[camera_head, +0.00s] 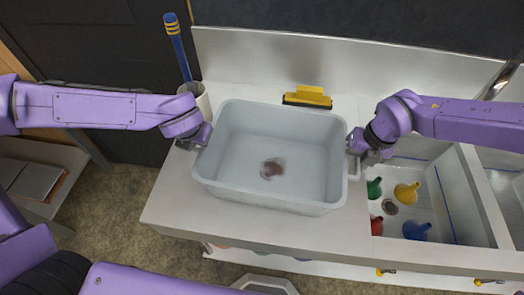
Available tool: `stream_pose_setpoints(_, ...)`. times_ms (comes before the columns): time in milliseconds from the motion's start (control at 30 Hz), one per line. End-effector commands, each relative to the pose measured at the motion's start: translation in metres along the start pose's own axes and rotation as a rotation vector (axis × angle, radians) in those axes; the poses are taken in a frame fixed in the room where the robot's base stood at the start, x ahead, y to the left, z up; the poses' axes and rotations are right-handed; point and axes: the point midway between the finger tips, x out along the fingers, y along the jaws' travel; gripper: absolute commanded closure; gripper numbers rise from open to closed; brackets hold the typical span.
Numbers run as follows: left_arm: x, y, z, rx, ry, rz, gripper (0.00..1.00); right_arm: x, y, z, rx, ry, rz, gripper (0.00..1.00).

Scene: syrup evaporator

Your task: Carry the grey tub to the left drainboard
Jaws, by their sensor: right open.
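The grey tub (240,193) stands on the left drainboard (168,205), a pale metal surface left of the sink. A small blurred reddish-brown patch shows on the tub's floor; I cannot tell what it is. My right gripper (356,160) is open at the tub's right end, close to its rim. My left gripper (203,136) is at the tub's left end near the rim; its fingers are mostly hidden, so I cannot see whether it is open or shut.
A sink basin (465,222) to the right holds several coloured funnel-like items. A yellow-and-black tool (308,96) lies behind the tub. A white container (200,98) with a blue-handled brush (178,48) stands at the back left. The drainboard's front left is clear.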

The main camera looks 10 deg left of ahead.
Motion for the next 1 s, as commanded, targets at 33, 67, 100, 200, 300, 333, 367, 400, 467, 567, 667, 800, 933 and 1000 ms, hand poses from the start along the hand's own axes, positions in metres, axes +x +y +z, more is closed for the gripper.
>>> stream_pose_setpoints(33, -0.009, 0.000, 0.001, 0.001, -0.006, -0.001, 0.56, 0.000, 0.001, 0.000, -0.001, 0.000, 0.001, 0.55)
stream_pose_setpoints(67, -0.014, 0.000, 0.002, 0.000, -0.006, -0.001, 0.56, 0.000, 0.001, 0.000, -0.002, 0.000, 0.001, 0.55)
stream_pose_setpoints(100, -0.022, 0.000, 0.001, 0.000, -0.006, -0.001, 0.56, 0.000, 0.001, 0.000, -0.002, 0.000, 0.001, 0.55)
stream_pose_setpoints(200, -0.041, 0.000, 0.002, -0.002, -0.006, -0.001, 0.56, 0.000, 0.001, 0.000, -0.002, 0.000, 0.001, 0.55)
stream_pose_setpoints(300, -0.056, 0.000, 0.002, -0.001, -0.003, 0.000, 0.56, 0.000, 0.001, 0.000, -0.001, 0.000, 0.001, 0.55)
stream_pose_setpoints(333, -0.060, 0.000, 0.002, -0.001, -0.003, 0.000, 0.56, 0.000, 0.001, 0.000, -0.001, 0.000, 0.001, 0.55)
stream_pose_setpoints(367, -0.063, 0.000, 0.001, -0.001, -0.002, 0.000, 0.56, 0.000, 0.001, 0.000, -0.001, 0.000, 0.001, 0.55)
stream_pose_setpoints(400, -0.066, 0.000, 0.001, -0.001, -0.001, 0.000, 0.56, 0.000, 0.001, 0.000, -0.001, 0.000, 0.001, 0.55)
stream_pose_setpoints(467, -0.069, 0.000, 0.001, 0.000, -0.001, 0.001, 0.56, -0.001, 0.001, 0.000, -0.001, 0.000, 0.001, 0.55)
stream_pose_setpoints(567, -0.071, 0.000, 0.001, 0.000, 0.000, 0.001, 0.56, -0.011, 0.001, 0.000, -0.001, -0.002, 0.001, 0.55)
stream_pose_setpoints(667, -0.070, 0.000, 0.001, 0.000, 0.000, 0.001, 0.56, -0.032, 0.001, 0.001, 0.000, -0.004, 0.003, 0.55)
stream_pose_setpoints(800, -0.070, 0.000, 0.001, -0.001, 0.001, 0.001, 0.56, -0.070, 0.000, 0.001, 0.000, -0.006, 0.004, 0.55)
stream_pose_setpoints(933, -0.070, 0.000, 0.001, -0.001, 0.001, 0.001, 0.56, -0.098, 0.000, 0.000, 0.000, -0.005, 0.003, 0.55)
stream_pose_setpoints(1000, -0.070, 0.000, 0.001, -0.001, 0.001, 0.001, 0.56, -0.109, 0.000, 0.000, -0.001, -0.003, 0.002, 0.55)
